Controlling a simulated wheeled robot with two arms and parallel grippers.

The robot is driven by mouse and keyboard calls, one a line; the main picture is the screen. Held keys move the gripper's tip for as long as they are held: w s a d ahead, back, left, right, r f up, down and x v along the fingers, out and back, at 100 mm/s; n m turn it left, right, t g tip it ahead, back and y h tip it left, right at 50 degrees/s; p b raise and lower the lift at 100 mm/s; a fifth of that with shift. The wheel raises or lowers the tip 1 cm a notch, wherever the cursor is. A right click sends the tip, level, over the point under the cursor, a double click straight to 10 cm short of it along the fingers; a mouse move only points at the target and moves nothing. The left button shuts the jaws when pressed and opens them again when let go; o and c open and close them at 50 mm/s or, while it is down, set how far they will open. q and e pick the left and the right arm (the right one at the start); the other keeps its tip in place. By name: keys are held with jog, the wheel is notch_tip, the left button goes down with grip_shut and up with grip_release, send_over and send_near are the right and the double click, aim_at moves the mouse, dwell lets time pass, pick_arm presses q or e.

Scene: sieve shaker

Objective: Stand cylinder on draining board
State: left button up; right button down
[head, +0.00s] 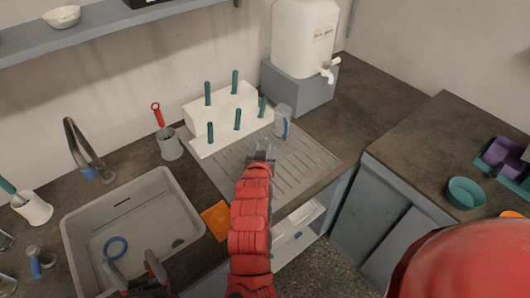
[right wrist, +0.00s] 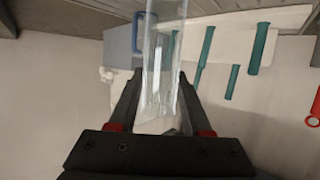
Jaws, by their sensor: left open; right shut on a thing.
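A clear cylinder (right wrist: 165,60) is between the fingers of my right gripper (right wrist: 155,105) in the right wrist view. The gripper is shut on it. In the head view my right gripper (head: 263,154) is over the grooved grey draining board (head: 300,165), near its middle. The cylinder hardly shows there, and I cannot tell whether its base touches the board. My left gripper (head: 135,270) is open and empty over the near part of the sink (head: 165,195).
A white rack with teal pegs (head: 225,112) stands behind the board. A clear jug with a blue handle (head: 283,120) stands at the board's back right. An orange cloth (head: 216,220) lies between sink and board. The board's right part is clear.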

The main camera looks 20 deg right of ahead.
jog(key=shift+w+d+r, duration=0.1)
jog(key=shift+w+d, duration=0.3)
jog(key=shift+w, duration=0.2)
notch_tip(320, 180, down, 4)
jog(key=shift+a+r+p, duration=0.1)
jog(key=shift+p, duration=0.5)
jog(key=shift+c, duration=1.7)
grip_release()
jog(key=shift+s, duration=0.1)
